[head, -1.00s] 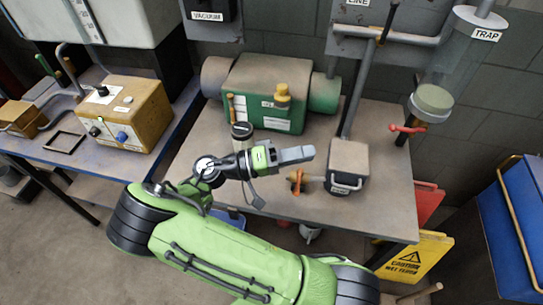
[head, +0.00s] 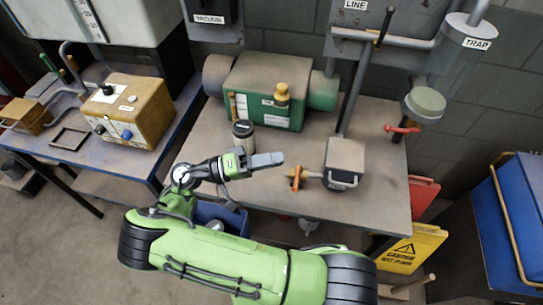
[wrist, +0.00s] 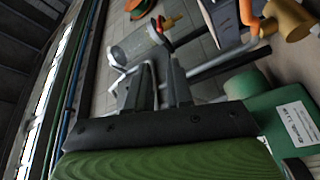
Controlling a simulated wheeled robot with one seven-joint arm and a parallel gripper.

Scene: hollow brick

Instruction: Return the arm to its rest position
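My green arm (head: 225,262) reaches across the front of the workbench (head: 385,180). Its gripper (head: 278,158) points right, above the front part of the bench top, left of the grey-topped block (head: 345,160) and the orange-handled valve (head: 298,177). In the wrist view the two dark fingers (wrist: 160,72) stand apart with nothing visible between them, so my gripper is open and empty. The head view shows the fingers only from the side.
A green pump (head: 265,90) and a black-lidded jar (head: 243,135) stand behind my gripper. A blue bin (head: 232,218) is below the bench edge. A clear trap cylinder (head: 455,60) hangs at right. A yellow caution sign (head: 412,250) and a blue cart (head: 515,220) stand at right.

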